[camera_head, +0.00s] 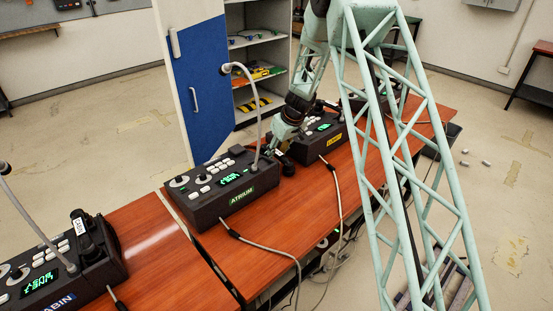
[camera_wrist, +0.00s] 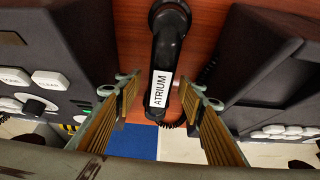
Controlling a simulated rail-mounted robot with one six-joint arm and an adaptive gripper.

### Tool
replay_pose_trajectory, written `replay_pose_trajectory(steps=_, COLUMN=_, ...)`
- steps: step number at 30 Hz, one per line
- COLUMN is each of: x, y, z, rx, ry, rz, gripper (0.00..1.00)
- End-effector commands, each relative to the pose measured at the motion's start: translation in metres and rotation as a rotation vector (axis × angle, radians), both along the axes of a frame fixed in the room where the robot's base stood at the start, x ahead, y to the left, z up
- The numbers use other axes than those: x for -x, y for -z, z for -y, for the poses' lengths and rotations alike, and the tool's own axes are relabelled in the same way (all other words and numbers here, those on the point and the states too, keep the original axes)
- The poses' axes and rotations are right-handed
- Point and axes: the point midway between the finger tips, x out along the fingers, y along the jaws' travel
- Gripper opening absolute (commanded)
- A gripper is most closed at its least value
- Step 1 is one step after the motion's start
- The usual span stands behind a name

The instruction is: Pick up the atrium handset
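The atrium handset (camera_wrist: 168,50) is black with a white ATRIUM label and a coiled cord. In the wrist view it lies on the red-brown wooden table between two dark consoles. In the head view my gripper (camera_head: 278,142) reaches down just behind the atrium console (camera_head: 215,198), which has a green ATRIUM label. The handset is hard to make out there, partly hidden by my gripper.
Another console (camera_head: 322,142) with a yellow label stands close on the right. A third console (camera_head: 62,268), with its handset (camera_head: 82,232) on it, stands at the lower left. Gooseneck microphones rise from the consoles. Cables hang over the front edge. A blue-doored cabinet (camera_head: 197,90) stands behind.

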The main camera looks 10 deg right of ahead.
Motion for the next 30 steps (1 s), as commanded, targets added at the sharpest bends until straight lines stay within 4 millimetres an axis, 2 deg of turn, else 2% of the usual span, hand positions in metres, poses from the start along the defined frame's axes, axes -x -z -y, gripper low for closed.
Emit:
replay_pose_trajectory(steps=1, x=-0.0001, y=0.0, z=0.0, rx=0.0, ry=0.0, rz=0.0, gripper=0.35)
replay_pose_trajectory(steps=11, x=0.0, y=0.0, z=0.0, rx=0.0, ry=0.0, rz=0.0, gripper=0.06)
replay_pose_trajectory(steps=30, x=-0.0002, y=-0.0044, z=0.0, rx=0.0, ry=0.0, rz=0.0, gripper=0.06)
